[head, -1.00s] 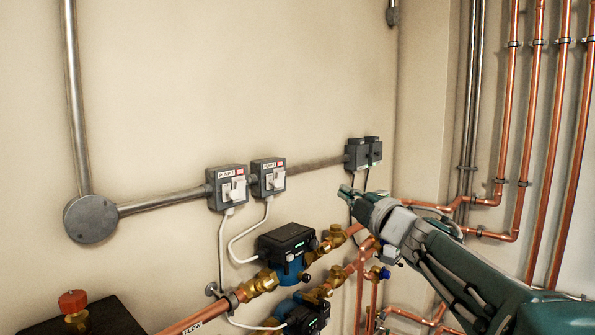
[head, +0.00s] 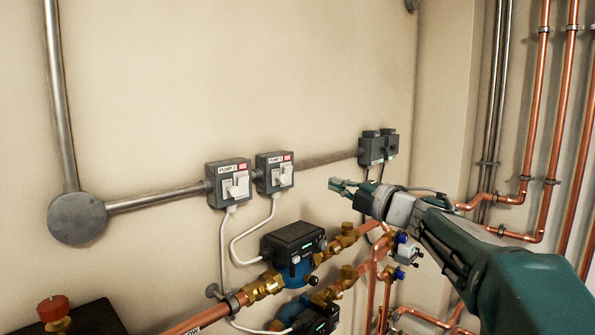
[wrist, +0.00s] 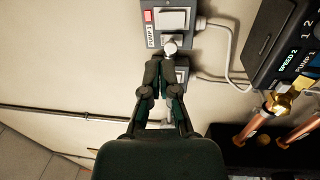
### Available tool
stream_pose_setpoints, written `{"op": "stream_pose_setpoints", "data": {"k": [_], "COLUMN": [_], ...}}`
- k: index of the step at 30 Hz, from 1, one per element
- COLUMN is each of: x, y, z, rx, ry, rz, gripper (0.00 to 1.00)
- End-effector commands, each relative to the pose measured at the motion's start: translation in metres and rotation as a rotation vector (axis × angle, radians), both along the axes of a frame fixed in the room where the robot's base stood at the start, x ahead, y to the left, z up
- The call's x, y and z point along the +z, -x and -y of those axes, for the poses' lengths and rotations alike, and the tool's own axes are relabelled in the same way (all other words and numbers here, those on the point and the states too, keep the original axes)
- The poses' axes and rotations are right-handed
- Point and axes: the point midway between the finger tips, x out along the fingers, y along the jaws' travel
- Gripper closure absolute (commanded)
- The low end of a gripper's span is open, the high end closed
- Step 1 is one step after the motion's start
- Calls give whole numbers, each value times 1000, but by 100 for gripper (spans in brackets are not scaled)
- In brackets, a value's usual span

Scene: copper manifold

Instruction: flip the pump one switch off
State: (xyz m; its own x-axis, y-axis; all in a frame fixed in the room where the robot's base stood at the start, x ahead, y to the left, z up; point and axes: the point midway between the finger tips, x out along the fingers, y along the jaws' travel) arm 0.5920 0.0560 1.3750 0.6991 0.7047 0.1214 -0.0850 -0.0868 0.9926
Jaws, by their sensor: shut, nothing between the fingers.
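The pump one switch box (head: 275,173) is the right one of two grey boxes on the wall. It has a white label, a red mark and a white switch. In the wrist view the box labelled PUMP 1 (wrist: 147,36) is at the top, with its white switch (wrist: 173,19) showing. My gripper (head: 335,184) is to the right of this box in the head view and apart from it. In the wrist view my gripper (wrist: 165,65) has its fingers shut and empty, with the tips just below a white knob near the box. The remaining gap is hard to judge.
A matching switch box (head: 229,184) is on the left. Dark boxes (head: 378,147) are farther right. White cables hang down to the pump (head: 292,243), among brass fittings and copper pipes below. The wall above the boxes is clear.

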Motion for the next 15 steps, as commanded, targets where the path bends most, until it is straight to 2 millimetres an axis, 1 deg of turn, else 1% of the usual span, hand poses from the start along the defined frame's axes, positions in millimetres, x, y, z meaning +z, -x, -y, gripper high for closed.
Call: {"op": "stream_pose_setpoints", "data": {"k": [1, 3, 12, 15], "x": [1, 2, 9, 11], "y": [-8, -17, -56, -66], "z": [-9, -19, -58, -68], "rx": [4, 4, 3, 2], "ry": [0, 0, 2, 0], "rz": [0, -1, 0, 0], "gripper": [100, 100, 100, 100]}}
